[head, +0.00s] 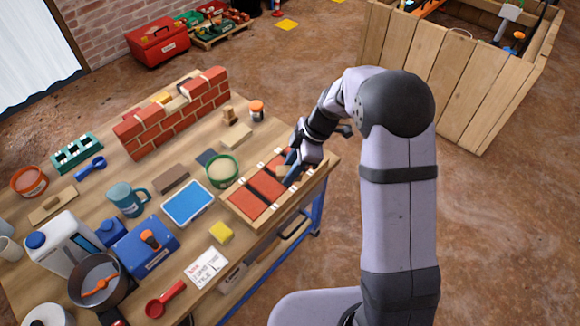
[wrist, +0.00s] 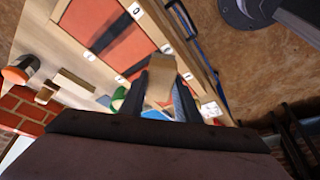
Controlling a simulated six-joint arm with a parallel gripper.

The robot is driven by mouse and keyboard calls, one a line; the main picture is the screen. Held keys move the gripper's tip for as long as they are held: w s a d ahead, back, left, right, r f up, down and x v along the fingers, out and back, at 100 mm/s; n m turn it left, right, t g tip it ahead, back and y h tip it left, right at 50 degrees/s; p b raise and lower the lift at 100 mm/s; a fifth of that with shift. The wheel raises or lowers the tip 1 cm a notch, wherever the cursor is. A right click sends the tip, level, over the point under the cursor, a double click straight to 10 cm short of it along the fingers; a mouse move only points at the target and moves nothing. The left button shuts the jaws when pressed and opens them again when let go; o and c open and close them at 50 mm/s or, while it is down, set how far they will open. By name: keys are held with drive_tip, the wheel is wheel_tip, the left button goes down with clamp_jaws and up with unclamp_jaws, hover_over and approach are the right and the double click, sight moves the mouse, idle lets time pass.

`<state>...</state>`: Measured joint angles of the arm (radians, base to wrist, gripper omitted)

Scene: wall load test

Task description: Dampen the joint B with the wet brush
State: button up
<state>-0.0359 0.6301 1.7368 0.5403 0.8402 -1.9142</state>
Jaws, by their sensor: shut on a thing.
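My gripper (head: 288,168) is over the right part of a wooden board (head: 231,213) that carries red slabs (head: 246,203) with dark joints between them. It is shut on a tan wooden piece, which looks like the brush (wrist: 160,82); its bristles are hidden. In the wrist view the brush sits between the two dark fingers, and a red slab (wrist: 130,50) with a dark joint shows beyond. Small white labels (wrist: 165,48) line the board's edges; I cannot read which joint is B. Whether the brush touches the board cannot be told.
A low brick wall (head: 170,118) stands behind the board. A green bowl (head: 222,172), a blue tray (head: 188,203) and a yellow sponge (head: 221,232) are to its left. An orange-lidded jar (head: 257,111) stands near the back edge.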

sight(261, 170)
wheel_tip(261, 170, down, 4)
drive_tip(key=shift+f+b, duration=0.2)
drive_tip(key=shift+b, duration=0.85)
drive_tip(key=shift+w+a+f+p, duration=0.15)
drive_tip(key=shift+w+a+p, duration=0.6)
drive_tip(key=shift+w+a, duration=0.55)
drive_tip(key=shift+w+a+p, duration=0.85)
drive_tip(key=shift+w+a, duration=1.75)
drive_tip(key=shift+a, duration=0.05)
drive_tip(key=shift+s+d+f, duration=0.1)
drive_tip(key=shift+s+d, duration=0.3)
drive_tip(key=shift+d, duration=0.1)
drive_tip(key=shift+s+d+b, duration=1.3)
drive_tip(key=shift+s+d, duration=2.15)
drive_tip(key=shift+r+p, duration=2.15)
drive_tip(key=shift+r, duration=2.05)
drive_tip(key=shift+f, duration=0.1)
